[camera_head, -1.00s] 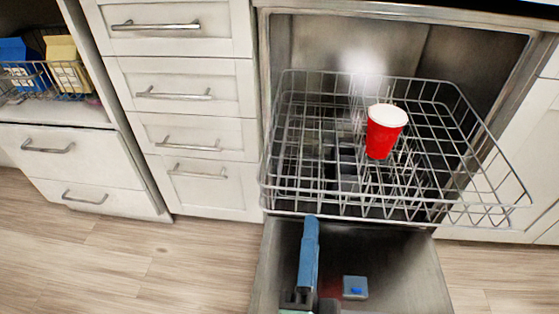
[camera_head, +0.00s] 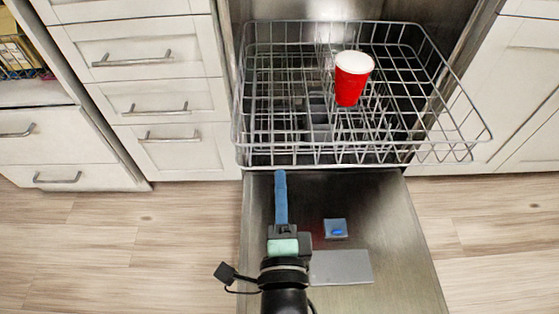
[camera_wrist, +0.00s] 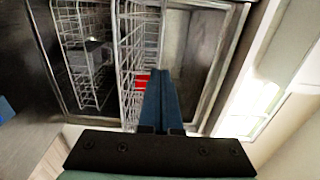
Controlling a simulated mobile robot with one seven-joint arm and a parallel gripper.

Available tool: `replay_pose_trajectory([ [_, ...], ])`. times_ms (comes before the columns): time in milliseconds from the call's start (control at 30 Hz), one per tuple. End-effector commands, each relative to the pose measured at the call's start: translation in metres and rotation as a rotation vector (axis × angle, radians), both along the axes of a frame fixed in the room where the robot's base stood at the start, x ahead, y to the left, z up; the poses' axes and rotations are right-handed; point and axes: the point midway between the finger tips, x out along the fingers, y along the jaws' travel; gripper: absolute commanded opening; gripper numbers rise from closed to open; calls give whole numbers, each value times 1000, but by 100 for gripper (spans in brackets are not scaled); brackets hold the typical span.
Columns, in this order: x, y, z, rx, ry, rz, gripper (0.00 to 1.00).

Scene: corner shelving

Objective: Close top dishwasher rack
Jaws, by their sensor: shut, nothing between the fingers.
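The top dishwasher rack (camera_head: 300,158) is a grey wire rack, pulled out of the steel dishwasher. A red cup with a white top (camera_head: 352,80) stands in it. My gripper (camera_head: 280,175) has blue fingers held together with nothing between them. In the head view its tips lie at the rack's front edge, left of the middle; whether they touch is not clear. In the wrist view the gripper (camera_wrist: 160,75) points at the rack (camera_wrist: 128,60), and the fingers partly hide the red cup (camera_wrist: 142,80).
The dishwasher door (camera_head: 400,240) is folded down below the rack, with a small dispenser (camera_head: 335,228) on its inner face. A lower rack (camera_wrist: 85,60) shows in the wrist view. White drawers (camera_head: 160,110) stand at the left. The wooden floor (camera_head: 150,240) is clear.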

Motion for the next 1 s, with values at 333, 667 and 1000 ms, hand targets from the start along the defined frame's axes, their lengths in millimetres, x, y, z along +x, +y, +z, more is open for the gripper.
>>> replay_pose_trajectory([
  [333, 47, 0, -2, -1, -2, 0, 0],
  [667, 57, 0, 0, -1, 1, 0, 0],
  [1000, 59, 0, 1, -1, 0, 0, 0],
])
